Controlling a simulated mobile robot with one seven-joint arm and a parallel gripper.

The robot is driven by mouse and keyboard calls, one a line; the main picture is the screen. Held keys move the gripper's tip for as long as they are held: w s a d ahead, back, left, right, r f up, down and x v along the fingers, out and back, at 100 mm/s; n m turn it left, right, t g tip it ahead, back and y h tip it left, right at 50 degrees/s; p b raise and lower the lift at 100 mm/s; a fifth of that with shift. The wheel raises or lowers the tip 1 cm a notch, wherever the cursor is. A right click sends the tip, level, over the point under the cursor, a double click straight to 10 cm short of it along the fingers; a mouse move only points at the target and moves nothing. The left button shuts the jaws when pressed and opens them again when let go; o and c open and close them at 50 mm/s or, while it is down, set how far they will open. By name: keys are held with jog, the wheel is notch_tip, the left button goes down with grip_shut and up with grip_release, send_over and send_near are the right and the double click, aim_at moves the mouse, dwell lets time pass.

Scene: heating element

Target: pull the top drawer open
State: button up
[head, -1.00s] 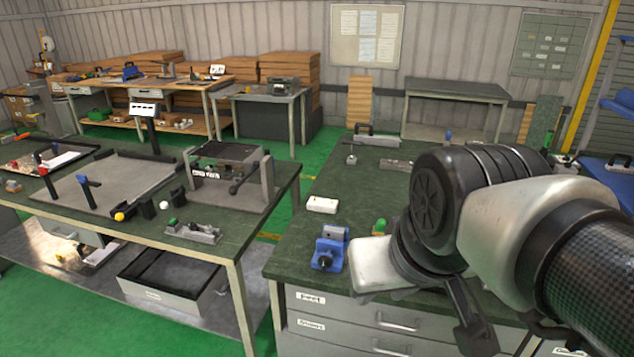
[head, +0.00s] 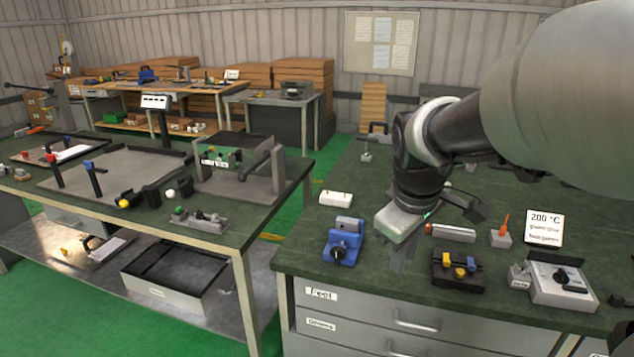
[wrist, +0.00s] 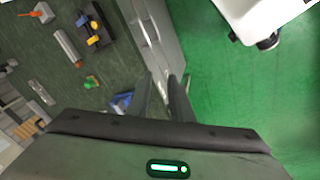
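The top drawer (head: 366,309) is the upper grey drawer front under the right-hand green bench top. It has a white label at its left and a bar handle (head: 415,322). It looks shut. The drawer fronts (wrist: 158,42) also show in the wrist view, running up from my fingertips. My gripper (head: 402,257) hangs in front of the bench top, pointing down, above and behind the handle in the head view. In the wrist view my gripper (wrist: 163,82) has its two fingers apart with nothing between them. It does not appear to touch the handle.
A blue vise (head: 344,244) stands near the bench's front left corner. A black block with yellow knobs (head: 458,268) and a grey clamp device (head: 560,283) stand along the front edge. A second bench (head: 235,232) stands left, across a green aisle.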

aim_at(421, 326)
jog(key=w+d+f+n+g+b, duration=0.1)
jog(key=w+d+f+n+b, duration=0.25)
jog(key=d+f, duration=0.45)
jog(key=w+d+f+n+b, duration=0.3)
jog(key=w+d+f, duration=0.2)
jog(key=f, duration=0.6)
jog(key=shift+y, duration=0.3)
jog(key=b+x, duration=0.1)
jog(key=x, duration=0.4)
jog(key=b+x, duration=0.2)
jog(key=x, duration=0.4)
jog(key=b+x, duration=0.1)
jog(key=x, duration=0.4)
jog(key=shift+s+f, duration=0.25)
grip_shut()
